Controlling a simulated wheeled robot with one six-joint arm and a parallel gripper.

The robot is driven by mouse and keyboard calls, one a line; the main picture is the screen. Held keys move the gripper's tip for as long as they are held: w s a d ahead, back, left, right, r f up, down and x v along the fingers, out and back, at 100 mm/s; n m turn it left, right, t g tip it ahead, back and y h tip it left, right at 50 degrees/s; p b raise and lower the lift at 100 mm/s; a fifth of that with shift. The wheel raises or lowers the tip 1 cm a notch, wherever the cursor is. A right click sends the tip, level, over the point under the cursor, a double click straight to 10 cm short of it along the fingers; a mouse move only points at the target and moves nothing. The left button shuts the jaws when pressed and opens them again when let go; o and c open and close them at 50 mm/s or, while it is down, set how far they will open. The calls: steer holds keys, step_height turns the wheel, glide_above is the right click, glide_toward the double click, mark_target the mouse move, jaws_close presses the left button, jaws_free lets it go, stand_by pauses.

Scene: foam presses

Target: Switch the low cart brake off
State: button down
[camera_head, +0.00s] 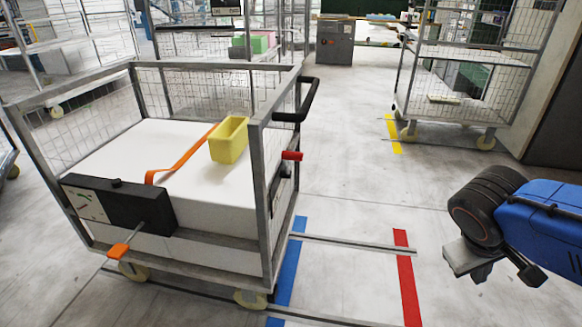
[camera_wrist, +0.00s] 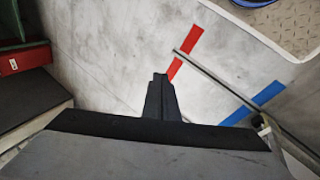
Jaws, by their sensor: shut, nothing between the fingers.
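The low cart (camera_head: 190,250) is a grey wire-mesh trolley at the left of the head view, holding a large white block. A black box (camera_head: 140,207) with a light dial plate sits on its front, and a rod with an orange tip (camera_head: 118,251) angles down from it. A red-tipped lever (camera_head: 291,156) sticks out of the cart's right side, below the black push handle (camera_head: 303,105). I cannot tell which one is the brake. My gripper (camera_head: 482,274) is shut and empty at the lower right, well apart from the cart. Its closed fingers (camera_wrist: 161,82) show over floor in the wrist view.
Blue tape (camera_head: 290,265) and red tape (camera_head: 407,278) mark the floor between cart and gripper, with grey rails crossing them. A yellow bin (camera_head: 229,139) and an orange strap (camera_head: 183,154) lie on the white block. A taller mesh cart (camera_head: 472,75) stands at upper right. The middle floor is clear.

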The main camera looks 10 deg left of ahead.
mark_target(294, 158)
steer(key=w+a+r+n+t+h, duration=0.2)
steer(key=w+a+n+t, duration=0.3)
steer(key=a, duration=0.4)
steer(key=w+a+r+n+t+h, duration=0.15)
steer(key=w+a+t, duration=0.25)
steer(key=w+a, duration=0.4)
steer(key=s+a+r+n+t+y, duration=0.1)
steer(key=s+a+n+t+y, duration=0.1)
steer(key=a, duration=0.6)
steer(key=s+a+n+t+y, duration=0.2)
steer(key=a+n+y, duration=0.1)
steer(key=a, duration=0.6)
steer(key=s+a+r+n+t+y, duration=0.1)
steer(key=s+a+n+t+y, duration=0.1)
steer(key=a, duration=0.7)
steer(key=shift+s+r+n+t+y, duration=0.35)
steer(key=shift+s+t+y, duration=0.1)
steer(key=shift+t+y, duration=0.1)
steer(key=shift+w, duration=0.1)
steer(key=w, duration=1.4)
steer(key=shift+r, duration=0.4)
steer(key=shift+r, duration=0.15)
